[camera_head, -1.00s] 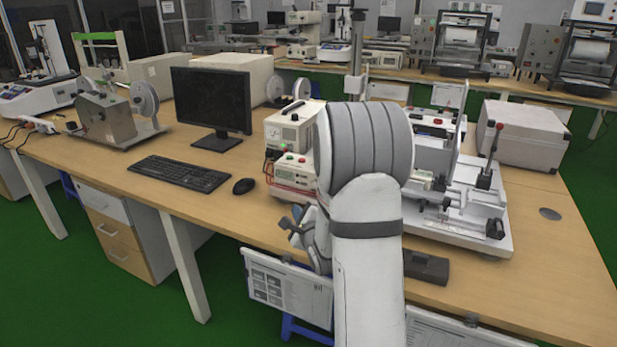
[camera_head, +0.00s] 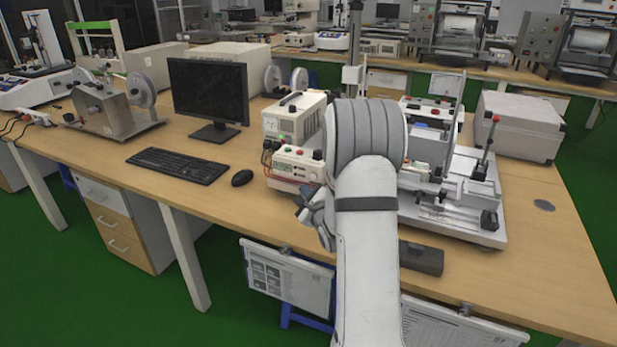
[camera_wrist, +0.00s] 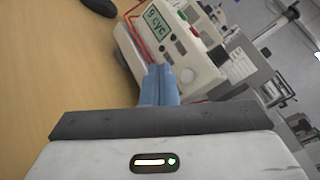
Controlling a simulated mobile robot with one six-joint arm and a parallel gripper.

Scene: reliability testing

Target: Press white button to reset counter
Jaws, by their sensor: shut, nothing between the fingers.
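The counter is a pale box (camera_head: 292,164) on the bench, partly hidden by my arm in the head view. In the wrist view the counter (camera_wrist: 130,50) shows tilted, with a lit display (camera_wrist: 157,28) that seems to read "9 cyc". A pale round spot on its face, just right of my fingertips, may be the white button; I cannot tell for sure. My gripper (camera_wrist: 161,70) has its blue fingers together and empty, close to the counter's face. I cannot tell whether they touch it. In the head view my gripper (camera_head: 303,202) is in front of the counter near the bench edge.
A power supply (camera_head: 294,116) stands behind the counter. A mouse (camera_head: 242,178), keyboard (camera_head: 177,165) and monitor (camera_head: 208,95) are to the left. A test rig (camera_head: 455,205) and a dark block (camera_head: 421,259) are right of my arm. Red wires (camera_wrist: 137,30) run beside the display.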

